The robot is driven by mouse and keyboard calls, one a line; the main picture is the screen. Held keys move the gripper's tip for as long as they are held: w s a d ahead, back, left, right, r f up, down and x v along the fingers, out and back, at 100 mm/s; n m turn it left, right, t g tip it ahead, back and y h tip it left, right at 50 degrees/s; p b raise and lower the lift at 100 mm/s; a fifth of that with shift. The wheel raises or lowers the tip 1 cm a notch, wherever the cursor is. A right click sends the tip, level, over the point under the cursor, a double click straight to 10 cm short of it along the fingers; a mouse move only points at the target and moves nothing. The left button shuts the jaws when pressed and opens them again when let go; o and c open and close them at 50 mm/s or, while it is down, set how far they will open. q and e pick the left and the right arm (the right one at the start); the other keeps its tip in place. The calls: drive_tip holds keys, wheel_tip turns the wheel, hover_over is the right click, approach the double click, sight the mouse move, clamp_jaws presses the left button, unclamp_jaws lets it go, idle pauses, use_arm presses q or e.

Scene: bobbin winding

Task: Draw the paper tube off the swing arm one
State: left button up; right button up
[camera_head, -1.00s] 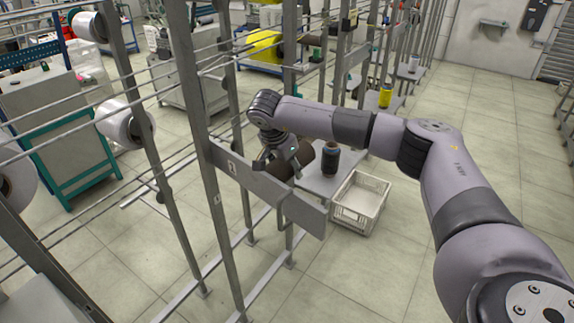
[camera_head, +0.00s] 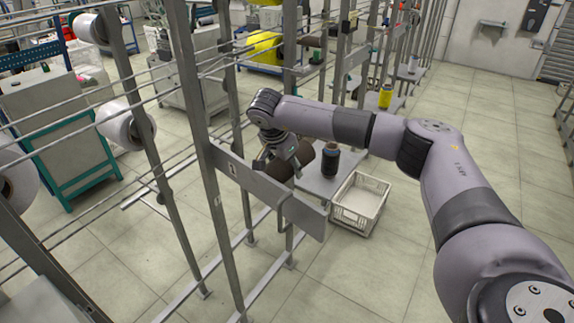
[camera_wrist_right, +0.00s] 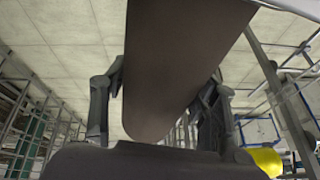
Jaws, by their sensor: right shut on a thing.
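The brown paper tube (camera_head: 303,155) is at the swing arm of the grey rack, beside the metal plate marked 1 (camera_head: 250,182). My right gripper (camera_head: 272,167) is at the tube, partly hidden behind the plate. In the right wrist view the tube (camera_wrist_right: 180,60) fills the middle, with the fingers of my right gripper (camera_wrist_right: 158,105) closed on its two sides. The swing arm itself is hidden, so I cannot tell whether the tube is still around it. My left gripper is not in view.
A dark bobbin (camera_head: 330,160) stands on a small grey shelf (camera_head: 318,187). A white crate (camera_head: 360,203) is on the floor to its right. Rack posts (camera_head: 213,200) and rails stand close on the left. The floor at right is clear.

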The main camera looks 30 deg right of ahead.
sight(305, 144)
drive_tip(key=shift+d, duration=0.15)
drive_tip(key=shift+w+d+r, duration=0.1)
drive_tip(key=shift+w+d, duration=0.2)
drive_tip(key=shift+d, duration=0.95)
drive_tip(key=shift+w+d+r, duration=0.15)
drive_tip(key=shift+w+d, duration=0.2)
drive_tip(key=shift+d, duration=0.95)
drive_tip(key=shift+w+d+r, duration=0.1)
drive_tip(key=shift+w+d, duration=0.2)
drive_tip(key=shift+d, duration=0.95)
drive_tip(key=w+d, duration=0.1)
drive_tip(key=d, duration=0.6)
drive_tip(key=shift+w+d+r+p, duration=0.35)
drive_tip(key=shift+w+p, duration=0.05)
drive_tip(key=shift+p, duration=0.05)
drive_tip(key=shift+d, duration=0.1)
drive_tip(key=shift+w+d, duration=0.2)
drive_tip(key=shift+d, duration=0.5)
